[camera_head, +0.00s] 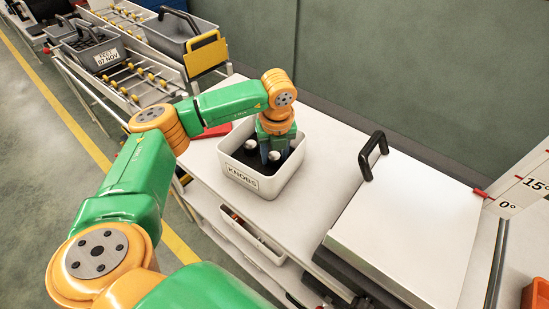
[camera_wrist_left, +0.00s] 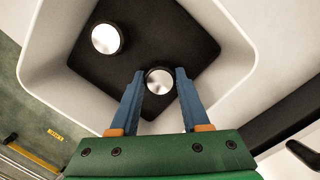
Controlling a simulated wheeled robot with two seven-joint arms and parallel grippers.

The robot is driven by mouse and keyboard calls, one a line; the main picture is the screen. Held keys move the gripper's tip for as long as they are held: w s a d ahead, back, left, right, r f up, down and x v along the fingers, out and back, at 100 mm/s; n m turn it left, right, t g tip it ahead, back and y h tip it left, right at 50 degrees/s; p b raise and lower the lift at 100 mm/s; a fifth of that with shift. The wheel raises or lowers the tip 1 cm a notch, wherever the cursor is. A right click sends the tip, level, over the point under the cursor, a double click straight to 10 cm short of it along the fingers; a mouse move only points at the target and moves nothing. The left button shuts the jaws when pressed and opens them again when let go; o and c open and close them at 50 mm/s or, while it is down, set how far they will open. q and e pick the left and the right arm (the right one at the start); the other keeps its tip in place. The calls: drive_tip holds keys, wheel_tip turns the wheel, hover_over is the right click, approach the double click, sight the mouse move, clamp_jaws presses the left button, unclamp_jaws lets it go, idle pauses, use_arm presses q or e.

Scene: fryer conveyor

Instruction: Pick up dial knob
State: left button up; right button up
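The white bin (camera_head: 239,176) labelled KNOBS holds dial knobs on a dark floor. In the left wrist view one knob (camera_wrist_left: 159,81), with a round silver face, lies between the blue fingers of my left gripper (camera_wrist_left: 160,75). The fingertips reach to either side of it with very little gap, and I cannot tell whether they touch it. A second knob (camera_wrist_left: 106,38) with a dark rim lies apart, up and left. In the head view my left gripper (camera_head: 275,150) points down inside the bin. My right gripper is not in view.
The bin stands on a pale worktop (camera_head: 325,150). A flat white-topped unit with a black handle (camera_head: 372,157) is to the right. A roller conveyor (camera_head: 135,75) with grey baskets is at upper left.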

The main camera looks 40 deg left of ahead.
use_arm(q)
drive_tip(key=shift+s+d+r, duration=0.1)
drive_tip(key=shift+s+r, duration=0.05)
clamp_jaws()
